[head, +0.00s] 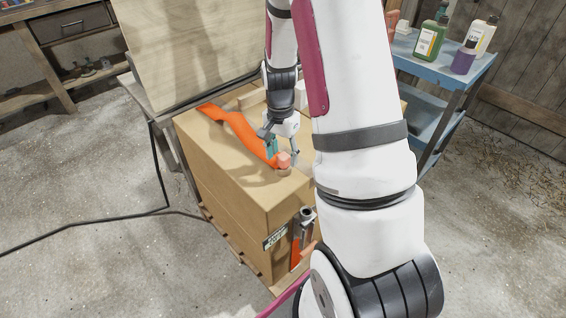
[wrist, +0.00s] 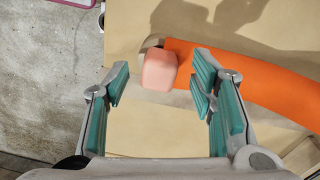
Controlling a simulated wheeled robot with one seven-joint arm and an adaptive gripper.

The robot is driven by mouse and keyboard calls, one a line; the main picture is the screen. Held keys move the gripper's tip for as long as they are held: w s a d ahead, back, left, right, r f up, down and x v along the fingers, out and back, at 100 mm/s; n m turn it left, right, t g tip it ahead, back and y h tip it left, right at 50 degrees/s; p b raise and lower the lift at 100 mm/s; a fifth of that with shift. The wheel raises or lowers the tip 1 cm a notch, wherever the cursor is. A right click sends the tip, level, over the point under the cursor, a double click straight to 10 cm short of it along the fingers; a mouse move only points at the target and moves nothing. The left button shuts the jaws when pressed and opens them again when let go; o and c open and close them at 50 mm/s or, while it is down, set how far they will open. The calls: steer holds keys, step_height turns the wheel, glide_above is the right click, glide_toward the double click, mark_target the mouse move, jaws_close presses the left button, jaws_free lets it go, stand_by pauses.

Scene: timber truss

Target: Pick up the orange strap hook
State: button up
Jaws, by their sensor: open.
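A wide orange strap (head: 238,128) lies across the top of a cardboard box. At its near end is a small salmon-coloured block (head: 284,159), which appears to be the strap hook; its exact shape is hard to tell. In the wrist view the block (wrist: 159,70) shows just beyond and between my fingertips, with the orange strap (wrist: 255,75) running off to the right, partly behind the right finger. My gripper (head: 282,150) is open above the box top, its teal pads (wrist: 161,88) apart on either side of the block's line. I see no clear contact.
The cardboard box (head: 230,178) stands on a pallet. A metal ratchet (head: 304,216) with orange webbing hangs on its near side. A plywood sheet (head: 190,45) stands behind. A blue cart (head: 445,70) with bottles is at right. A black cable (head: 90,222) crosses the floor.

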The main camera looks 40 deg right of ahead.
steer(key=shift+f, duration=0.85)
steer(key=shift+c, duration=0.3)
jaws_close()
steer(key=shift+r, duration=0.1)
